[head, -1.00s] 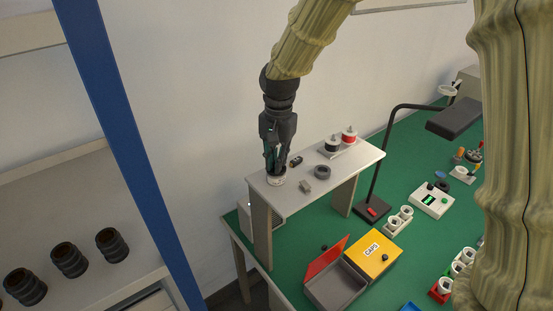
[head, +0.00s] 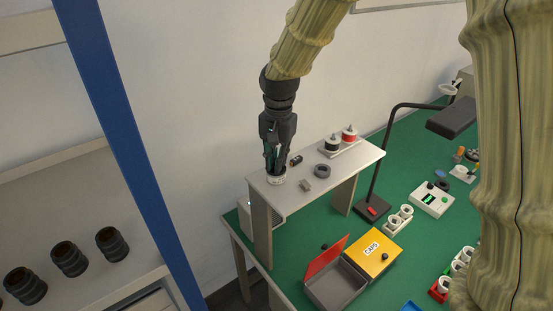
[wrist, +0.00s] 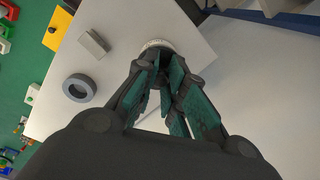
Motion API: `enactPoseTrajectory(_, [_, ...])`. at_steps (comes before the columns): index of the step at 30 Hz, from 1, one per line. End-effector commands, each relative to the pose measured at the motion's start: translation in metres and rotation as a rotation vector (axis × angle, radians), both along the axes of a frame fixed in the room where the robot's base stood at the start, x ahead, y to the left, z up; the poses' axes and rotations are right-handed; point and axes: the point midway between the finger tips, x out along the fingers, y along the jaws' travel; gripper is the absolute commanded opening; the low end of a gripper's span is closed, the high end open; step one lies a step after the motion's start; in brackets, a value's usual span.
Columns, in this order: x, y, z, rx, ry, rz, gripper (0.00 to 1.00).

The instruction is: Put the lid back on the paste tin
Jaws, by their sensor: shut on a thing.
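The paste tin (head: 277,181) is a small, round, pale tin at the left end of the raised white shelf. Its pale round edge also shows just past the fingertips in the wrist view (wrist: 157,43). My gripper (head: 274,172) points down right above the tin. In the wrist view its fingertips (wrist: 160,58) are close together at the tin's top. It is shut on what seems to be the lid, mostly hidden by the fingers. I cannot make out a gap between lid and tin.
On the shelf (head: 345,160) are a grey ring (head: 322,171), a small grey block (head: 306,185), a small dark item (head: 296,160) and a tray with black and red-topped containers (head: 348,135). A lamp (head: 376,170) and the yellow CAPS box (head: 372,251) stand on the green bench.

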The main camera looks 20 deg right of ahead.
Motion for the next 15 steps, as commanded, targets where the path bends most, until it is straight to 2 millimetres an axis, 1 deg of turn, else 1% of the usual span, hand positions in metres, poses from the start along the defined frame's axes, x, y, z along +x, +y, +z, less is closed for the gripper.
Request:
enactPoseTrajectory(7, [-0.0001,-0.0001,0.0001,0.000,0.000,0.000,0.00])
enactPoseTrajectory(8, [-0.0001,-0.0001,0.0001,0.000,0.000,0.000,0.16])
enactPoseTrajectory(9, [-0.0001,-0.0001,0.0001,0.000,0.000,0.000,0.23])
enactPoseTrajectory(11, [-0.0001,-0.0001,0.0001,0.000,0.000,0.000,0.34])
enactPoseTrajectory(12, [-0.0001,-0.0001,0.0001,0.000,0.000,0.000,0.37])
enactPoseTrajectory(15, [0.0000,-0.0001,0.0001,0.000,0.000,0.000,0.37])
